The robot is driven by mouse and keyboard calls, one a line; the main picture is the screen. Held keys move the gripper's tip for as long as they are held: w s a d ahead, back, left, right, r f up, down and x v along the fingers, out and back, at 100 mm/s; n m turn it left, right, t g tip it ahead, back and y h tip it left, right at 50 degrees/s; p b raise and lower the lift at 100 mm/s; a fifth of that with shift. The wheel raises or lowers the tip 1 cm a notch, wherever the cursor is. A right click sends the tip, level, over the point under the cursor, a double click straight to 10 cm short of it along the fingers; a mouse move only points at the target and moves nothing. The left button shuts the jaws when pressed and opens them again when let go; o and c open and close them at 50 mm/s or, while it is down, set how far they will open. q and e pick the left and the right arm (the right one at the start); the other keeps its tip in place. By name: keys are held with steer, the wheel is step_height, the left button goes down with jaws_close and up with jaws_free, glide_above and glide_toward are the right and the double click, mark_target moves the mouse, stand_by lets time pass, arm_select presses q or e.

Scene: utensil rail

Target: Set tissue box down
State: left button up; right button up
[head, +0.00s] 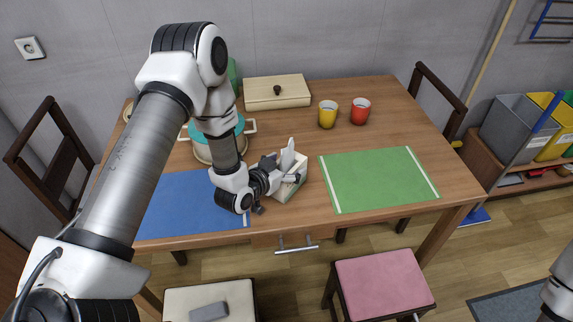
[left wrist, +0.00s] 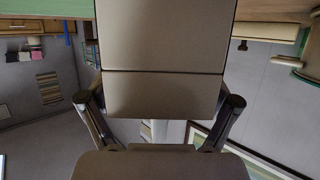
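The tissue box (head: 291,190) is cream-coloured with a white tissue standing up from its top. In the head view it is between the blue mat and the green mat, near the table's front edge. I cannot tell whether its base touches the table (head: 297,212). My left gripper (head: 279,174) reaches it from the left and partly hides it. In the left wrist view the box (left wrist: 165,95) fills the middle, with a finger close against each side, so the gripper is shut on it. My right gripper does not show; only a piece of my right arm is at the lower right edge.
The blue mat (head: 180,210) lies left and the green mat (head: 378,180) right. A teal-lidded pot (head: 202,152) stands behind my left arm. A wooden box (head: 277,93), yellow mug (head: 327,114) and red mug (head: 361,111) stand behind. A pink stool (head: 383,284) is in front.

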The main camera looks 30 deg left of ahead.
arm_select(q)
steer(key=shift+r, duration=0.25)
steer(key=v, duration=1.2)
